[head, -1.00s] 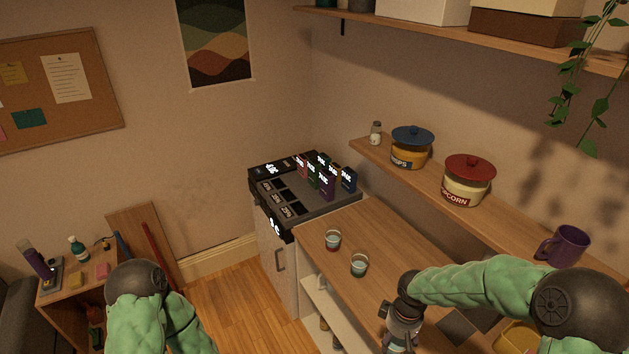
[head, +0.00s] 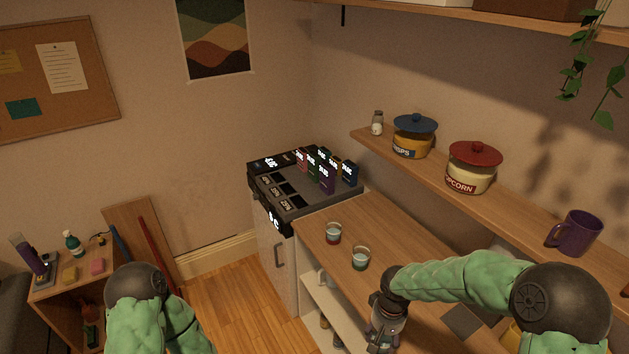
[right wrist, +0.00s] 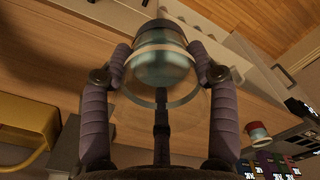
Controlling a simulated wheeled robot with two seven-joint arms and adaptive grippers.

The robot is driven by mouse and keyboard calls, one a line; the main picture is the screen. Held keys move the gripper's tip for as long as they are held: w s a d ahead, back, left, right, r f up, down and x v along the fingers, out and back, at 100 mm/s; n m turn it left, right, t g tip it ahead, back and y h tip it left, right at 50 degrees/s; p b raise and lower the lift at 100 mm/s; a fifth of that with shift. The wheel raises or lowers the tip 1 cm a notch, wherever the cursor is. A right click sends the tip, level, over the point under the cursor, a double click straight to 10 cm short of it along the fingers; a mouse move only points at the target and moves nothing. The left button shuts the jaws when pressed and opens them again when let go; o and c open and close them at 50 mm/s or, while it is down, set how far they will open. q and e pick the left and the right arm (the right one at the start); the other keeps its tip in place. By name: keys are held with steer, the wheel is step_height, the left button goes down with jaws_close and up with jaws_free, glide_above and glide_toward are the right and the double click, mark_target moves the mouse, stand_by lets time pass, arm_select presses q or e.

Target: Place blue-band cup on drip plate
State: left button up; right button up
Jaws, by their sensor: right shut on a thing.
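My right gripper (right wrist: 165,85) is shut on a clear cup with a blue band (right wrist: 160,52). The fingers press on both sides of the cup. In the head view the right gripper (head: 381,342) is low at the counter's front side, and its fingertips and the cup are mostly cut off or hidden. A dark square plate (head: 462,319) lies on the counter to the right, partly behind my right arm. I cannot tell whether it is the drip plate. My left arm shows at the lower left, but its gripper is out of view.
A red-band cup (head: 333,233) and a teal-band cup (head: 360,258) stand on the wooden counter (head: 385,232). A dark display unit with several small boxes (head: 327,180) stands behind them. The shelf above holds two lidded jars and a purple mug (head: 576,234).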

step_height(320, 180, down, 11)
steer(key=b, duration=1)
steer(key=shift+f, duration=0.15)
